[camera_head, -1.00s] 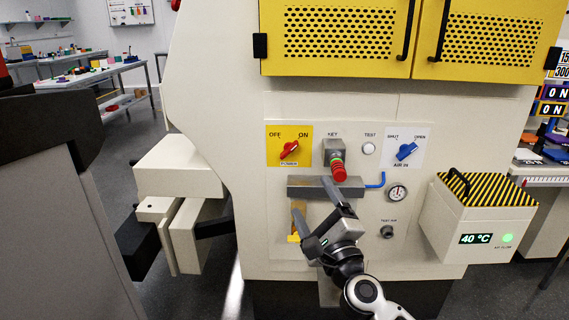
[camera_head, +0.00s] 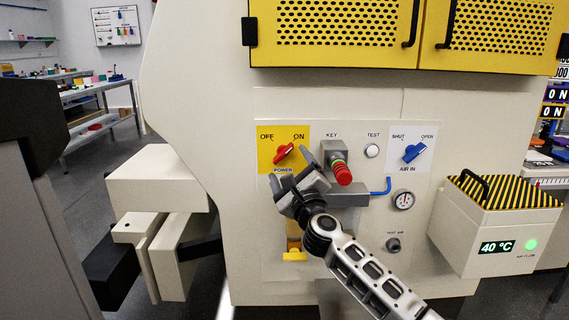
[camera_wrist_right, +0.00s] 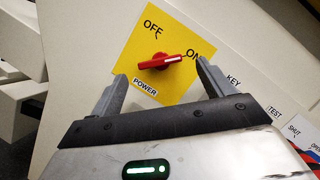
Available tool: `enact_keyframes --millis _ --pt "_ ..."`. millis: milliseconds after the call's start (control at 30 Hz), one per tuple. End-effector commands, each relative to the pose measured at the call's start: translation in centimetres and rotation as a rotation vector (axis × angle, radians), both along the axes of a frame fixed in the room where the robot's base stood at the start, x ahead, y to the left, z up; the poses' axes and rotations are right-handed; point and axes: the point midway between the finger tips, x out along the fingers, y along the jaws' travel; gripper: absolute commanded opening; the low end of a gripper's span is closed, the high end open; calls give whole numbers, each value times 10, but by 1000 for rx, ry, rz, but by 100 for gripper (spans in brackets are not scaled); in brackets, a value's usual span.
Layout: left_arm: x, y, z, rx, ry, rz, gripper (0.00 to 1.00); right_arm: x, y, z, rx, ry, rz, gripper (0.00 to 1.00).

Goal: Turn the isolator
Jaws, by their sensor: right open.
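The isolator is a red rotary knob (camera_head: 284,151) on a yellow plate (camera_head: 264,161) marked OFF, ON and POWER. Its white pointer mark faces the ON side. It also shows in the right wrist view as a red knob (camera_wrist_right: 160,62), its marked end beside the word ON. My right gripper (camera_head: 290,169) is open and empty, just below the knob in the head view. In the wrist view the open fingers (camera_wrist_right: 161,72) stand left and right of the knob, apparently short of it and not touching. My left gripper is not in view.
Right of the plate are a key switch with a red-and-green part (camera_head: 342,172), a white TEST button (camera_head: 372,151) and a blue AIR IN knob (camera_head: 413,152). A grey ledge (camera_head: 350,195) juts out below. A box with a striped lid (camera_head: 500,195) stands right.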

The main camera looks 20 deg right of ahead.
Motion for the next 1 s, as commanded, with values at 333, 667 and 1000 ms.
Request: enact_keyframes --millis 333,667,1000 --pt "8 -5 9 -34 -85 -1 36 40 0 10 -1 -1 0 80" --pt "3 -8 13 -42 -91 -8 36 42 0 12 -1 1 0 80" --pt "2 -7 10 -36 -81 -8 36 42 0 12 -3 1 0 35"
